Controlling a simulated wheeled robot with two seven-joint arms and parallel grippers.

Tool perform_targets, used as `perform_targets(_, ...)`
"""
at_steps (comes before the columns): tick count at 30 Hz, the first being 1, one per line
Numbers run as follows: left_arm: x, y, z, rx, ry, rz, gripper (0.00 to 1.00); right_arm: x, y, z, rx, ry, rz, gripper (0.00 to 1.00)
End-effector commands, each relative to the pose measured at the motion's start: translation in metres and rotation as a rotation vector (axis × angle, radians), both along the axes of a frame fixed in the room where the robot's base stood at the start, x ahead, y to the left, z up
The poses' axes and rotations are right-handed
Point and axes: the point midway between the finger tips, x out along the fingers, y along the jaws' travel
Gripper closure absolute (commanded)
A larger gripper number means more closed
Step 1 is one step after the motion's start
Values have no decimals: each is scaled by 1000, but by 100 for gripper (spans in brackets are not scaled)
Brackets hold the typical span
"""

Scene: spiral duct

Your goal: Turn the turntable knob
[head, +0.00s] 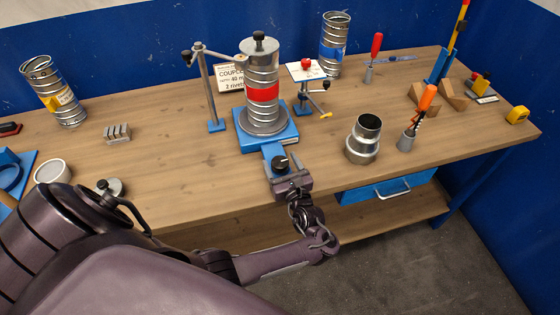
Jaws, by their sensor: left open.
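The turntable has a blue base (242,139) near the middle of the bench, with a round grey plate (284,124) on it. A spiral duct (262,75) with a red band stands upright on the plate. A black knob (281,162) sits on the blue block at the front of the base. My left gripper (286,174) is open at the knob, close to its front side. I cannot tell whether its fingers touch the knob. My right gripper is not in view.
A post with an arm (207,90) stands left of the duct, and a small blue stand (304,102) stands right. A metal reducer (364,140) and a cup with an orange-handled tool (406,139) are at right. Bench wood (170,160) is clear at left.

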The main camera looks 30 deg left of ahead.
Motion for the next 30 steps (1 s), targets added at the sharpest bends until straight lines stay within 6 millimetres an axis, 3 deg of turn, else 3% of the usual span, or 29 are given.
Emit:
perform_targets(6, -23, -32, -2, -6, 2, 2, 30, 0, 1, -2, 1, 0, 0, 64)
perform_targets(12, -37, -51, -1, -2, 0, 2, 30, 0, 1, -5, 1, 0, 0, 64)
perform_targets(30, -39, -55, 0, 3, 0, 2, 30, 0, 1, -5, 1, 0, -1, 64)
